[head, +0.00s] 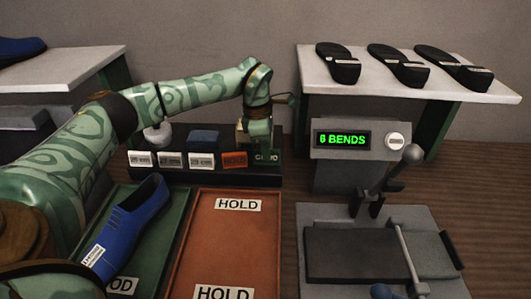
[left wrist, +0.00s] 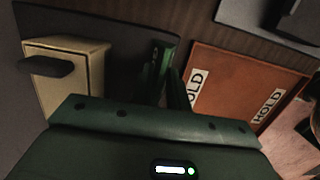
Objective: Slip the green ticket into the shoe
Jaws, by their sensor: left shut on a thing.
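My left gripper (head: 259,143) points down over that end of the rack, shut on the green ticket. The fingers partly hide the ticket, so I cannot tell whether it is clear of the rack. My right gripper is not in view.
An orange tray (head: 233,243) marked HOLD is beside the green tray and empty. White tags (head: 170,160) and an orange tag (head: 234,160) stand along the rack. A cream box (left wrist: 66,85) is near the gripper. The press (head: 353,150) reads 6 BENDS. Soles rest on the shelf (head: 320,90).

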